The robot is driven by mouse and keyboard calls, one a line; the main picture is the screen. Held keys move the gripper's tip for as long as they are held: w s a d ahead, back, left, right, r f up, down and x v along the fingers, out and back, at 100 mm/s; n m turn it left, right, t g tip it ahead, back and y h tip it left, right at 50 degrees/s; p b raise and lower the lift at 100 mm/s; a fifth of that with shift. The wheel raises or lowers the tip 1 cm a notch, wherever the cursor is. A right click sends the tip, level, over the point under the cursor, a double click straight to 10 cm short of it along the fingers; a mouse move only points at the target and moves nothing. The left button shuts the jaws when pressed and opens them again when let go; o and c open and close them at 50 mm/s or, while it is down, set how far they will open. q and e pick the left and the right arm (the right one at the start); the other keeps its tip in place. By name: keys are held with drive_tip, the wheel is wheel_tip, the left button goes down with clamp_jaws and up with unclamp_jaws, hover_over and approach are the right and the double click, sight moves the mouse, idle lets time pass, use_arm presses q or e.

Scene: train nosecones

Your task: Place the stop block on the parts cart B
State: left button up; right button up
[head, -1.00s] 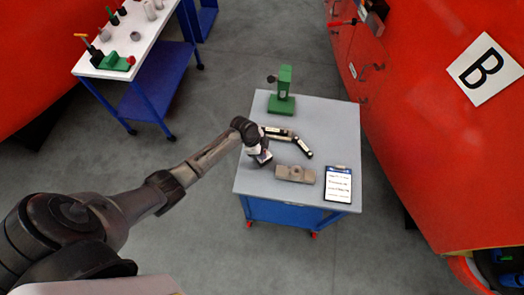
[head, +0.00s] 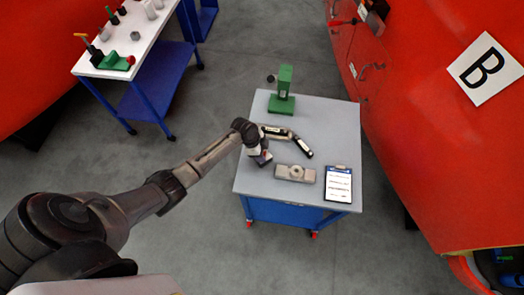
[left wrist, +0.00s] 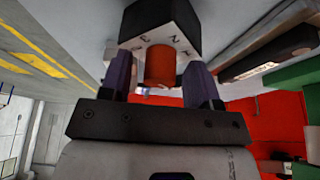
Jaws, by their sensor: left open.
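My left gripper (head: 262,158) is over the left part of a grey-topped cart (head: 245,183) beside the red body marked B. In the left wrist view, the open left gripper (left wrist: 159,75) has one finger on each side of an orange-red round knob (left wrist: 160,66). The knob stands on a dark block with a white numbered face (left wrist: 166,38), which may be the stop block. I cannot tell whether the fingers touch the knob. In the head view the gripper mostly hides this block. My right gripper is not in view.
On the cart are a green stand (head: 282,97), a black-and-white jointed tool (head: 301,147), a beige block with a round centre (head: 295,174) and a clipboard (head: 338,184). The cart's front-left corner is clear. A white-topped cart (head: 150,48) with several parts stands at the upper left.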

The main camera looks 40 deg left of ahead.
use_arm(q)
drive_tip(key=shift+r, duration=0.1)
drive_tip(key=shift+r, duration=0.25)
drive_tip(key=v, duration=1.2)
drive_tip(key=s+d+f+n+y, duration=0.2)
drive_tip(key=s+d+f+n, duration=0.1)
drive_tip(key=s+d, duration=0.9)
drive_tip(key=s+r+n+y, duration=0.1)
drive_tip(key=s+r+n, duration=0.2)
drive_tip(key=s, duration=0.3)
drive_tip(key=s+d+r+n+t, duration=0.1)
drive_tip(key=s+r+n, duration=0.2)
drive_tip(key=s, duration=0.4)
drive_tip(key=shift+s+r+n+y, duration=0.2)
drive_tip(key=shift+r+n+y, duration=0.1)
drive_tip(key=shift+y, duration=0.1)
drive_tip(key=shift+d, duration=0.1)
